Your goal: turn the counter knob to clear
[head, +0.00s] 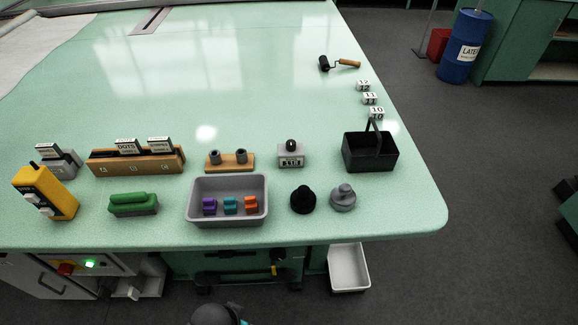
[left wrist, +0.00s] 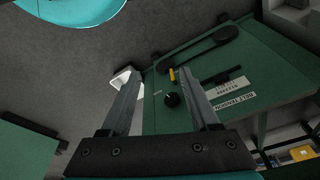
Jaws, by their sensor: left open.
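The counter (head: 291,159) is a small grey box on the green tabletop, right of centre. Its round black knob (head: 291,144) is on top, and a digit window faces the front; the digits are too small to read. My left gripper (left wrist: 158,75) shows in the left wrist view, with its two fingers apart and nothing between them. That view looks onto the floor and a green machine panel, and the counter is not in it. Neither gripper shows in the head view, so nothing of mine touches the counter.
A wooden stand with two grey cups (head: 230,162) is left of the counter, a black basket (head: 370,152) right. A grey tray (head: 228,213) and black knobbed piece (head: 303,200) stand in front. The left wrist view shows a panel (left wrist: 240,75) with a black knob.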

